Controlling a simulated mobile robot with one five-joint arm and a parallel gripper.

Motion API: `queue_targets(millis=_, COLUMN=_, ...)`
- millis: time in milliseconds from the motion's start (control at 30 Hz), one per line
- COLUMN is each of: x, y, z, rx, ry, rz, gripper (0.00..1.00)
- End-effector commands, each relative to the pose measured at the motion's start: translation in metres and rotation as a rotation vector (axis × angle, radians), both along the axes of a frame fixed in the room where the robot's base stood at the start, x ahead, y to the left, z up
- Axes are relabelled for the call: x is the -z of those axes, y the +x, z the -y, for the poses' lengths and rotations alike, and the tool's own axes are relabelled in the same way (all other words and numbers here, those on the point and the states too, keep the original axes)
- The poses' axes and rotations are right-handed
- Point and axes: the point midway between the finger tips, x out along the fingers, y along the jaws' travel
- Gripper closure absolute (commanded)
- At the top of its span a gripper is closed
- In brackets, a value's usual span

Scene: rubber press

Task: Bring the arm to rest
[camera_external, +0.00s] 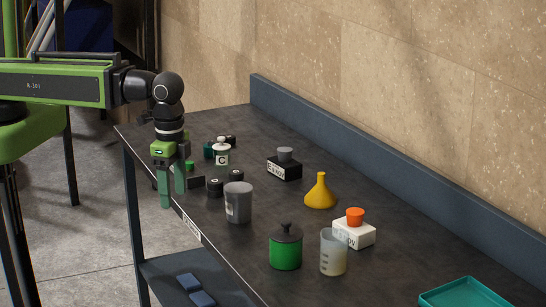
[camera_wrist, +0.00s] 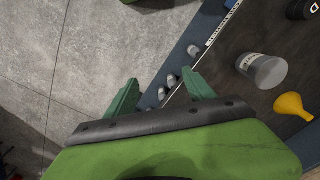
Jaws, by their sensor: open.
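My gripper (camera_external: 172,186) hangs pointing down at the near left edge of the dark workbench (camera_external: 400,225). Its two green fingers are apart with nothing between them. In the wrist view my gripper (camera_wrist: 158,92) also shows open, with the floor and the bench edge beyond the fingertips. The arm reaches in from the left, its forearm about level and its wrist bent downward.
Near my gripper stand a grey cup (camera_external: 238,203), small black pieces (camera_external: 215,187) and a white container marked C (camera_external: 222,155). Farther right are a yellow funnel (camera_external: 320,192), a green canister (camera_external: 286,250), a beaker (camera_external: 333,253) and a teal tray (camera_external: 465,294). A raised back rail (camera_external: 380,160) borders the bench.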

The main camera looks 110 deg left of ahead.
Motion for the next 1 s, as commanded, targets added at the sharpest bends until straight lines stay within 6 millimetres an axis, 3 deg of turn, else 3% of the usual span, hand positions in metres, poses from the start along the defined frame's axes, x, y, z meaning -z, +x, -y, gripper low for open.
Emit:
queue_targets(millis=133, x=0.016, y=0.000, z=0.000, rx=-0.002, ry=0.001, rz=0.001, gripper=0.37)
queue_targets(millis=300, x=0.068, y=0.001, z=0.000, rx=-0.002, ry=0.001, rz=0.001, gripper=0.37)
queue_targets(millis=367, x=0.080, y=0.001, z=0.000, rx=-0.002, ry=0.001, rz=0.001, gripper=0.37)
queue_targets(millis=1000, x=0.074, y=0.001, z=0.000, rx=-0.003, ry=0.001, rz=0.001, gripper=0.37)
